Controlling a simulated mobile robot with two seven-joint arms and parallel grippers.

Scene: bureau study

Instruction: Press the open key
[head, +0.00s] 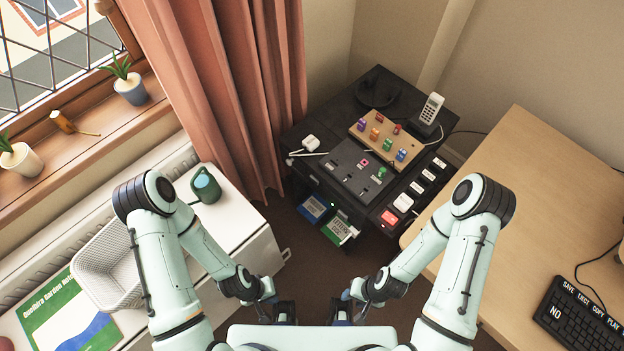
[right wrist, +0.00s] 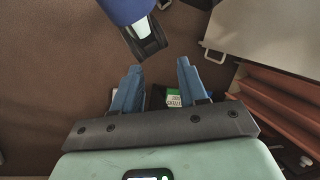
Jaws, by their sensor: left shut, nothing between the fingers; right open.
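A black keyboard (head: 580,318) lies on the wooden desk at the lower right of the head view, cut off by the frame edge. Its readable labels include SAVE, EJECT, COPY, PLAY and NO; I cannot make out an open key. A black strip with several white buttons (head: 403,202) and a red-lit one (head: 389,217) is on the dark cabinet; their labels are too small to read. My left gripper (head: 284,312) is shut and empty, low in the middle. My right gripper (head: 343,308) is open and empty beside it; its blue fingers (right wrist: 160,78) stand apart in the wrist view. Both are away from keyboard and buttons.
The dark cabinet (head: 355,91) carries a wooden board with coloured blocks (head: 377,137), a black panel (head: 350,172) and a cordless phone (head: 432,107). The desk (head: 520,190) is mostly bare.

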